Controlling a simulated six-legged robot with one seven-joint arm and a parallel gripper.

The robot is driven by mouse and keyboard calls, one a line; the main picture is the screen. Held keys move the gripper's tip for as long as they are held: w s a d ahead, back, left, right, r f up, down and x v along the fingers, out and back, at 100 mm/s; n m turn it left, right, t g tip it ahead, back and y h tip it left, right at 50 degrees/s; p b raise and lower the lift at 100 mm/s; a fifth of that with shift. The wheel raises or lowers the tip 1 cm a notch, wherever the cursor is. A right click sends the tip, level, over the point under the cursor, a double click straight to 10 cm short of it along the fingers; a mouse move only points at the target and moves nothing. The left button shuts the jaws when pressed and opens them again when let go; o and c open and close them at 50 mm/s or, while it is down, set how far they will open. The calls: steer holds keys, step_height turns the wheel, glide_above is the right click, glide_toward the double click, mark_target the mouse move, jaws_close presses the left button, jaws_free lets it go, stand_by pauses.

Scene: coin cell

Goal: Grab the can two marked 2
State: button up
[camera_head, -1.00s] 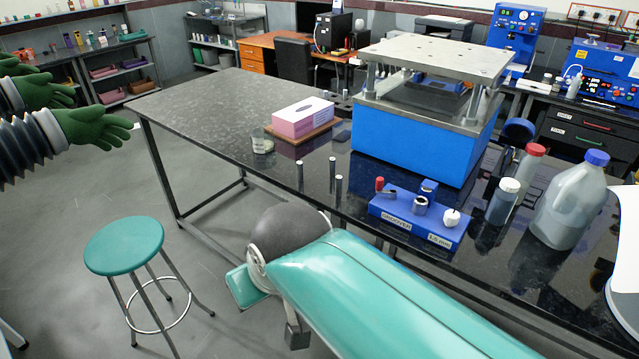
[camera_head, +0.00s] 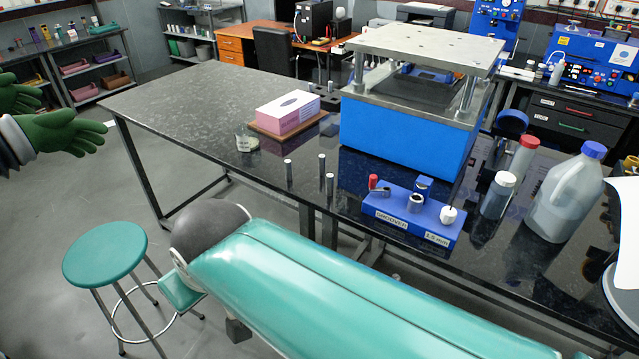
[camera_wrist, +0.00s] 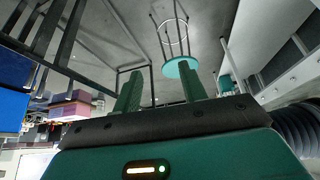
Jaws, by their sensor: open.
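No number 2 is readable on any object, so I cannot tell which thing is the can marked 2. Slim upright metal cylinders stand on the black bench in the head view: one at left (camera_head: 288,170), one at back right (camera_head: 322,165) and one at front right (camera_head: 330,186). A grey container with a white lid (camera_head: 496,197) and a red-capped container (camera_head: 523,158) stand farther right. My gripper (camera_wrist: 160,88) shows in the wrist view with its two green fingers apart and nothing between them. It is away from the bench-top objects and out of the head view.
A blue press (camera_head: 400,135), a pink tissue box (camera_head: 288,112), a glass beaker (camera_head: 247,140), a blue crimper block (camera_head: 412,217) and a large jug (camera_head: 565,195) crowd the bench. A teal stool (camera_head: 105,253) stands on the floor. The bench's left part is clear.

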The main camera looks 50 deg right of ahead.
steer(key=w+d+f+m+t+h, duration=0.1)
steer(key=w+d+f+h, duration=0.1)
steer(key=w+d+f, duration=0.3)
steer(key=w+d+f+h, duration=0.1)
steer(key=w+d, duration=0.3)
steer(key=d, duration=0.3)
steer(key=m+t+h, duration=0.7)
steer(key=h, duration=0.1)
glide_toward(331, 183)
steer(key=x, duration=1.1)
steer(key=shift+w, duration=0.1)
jaws_close()
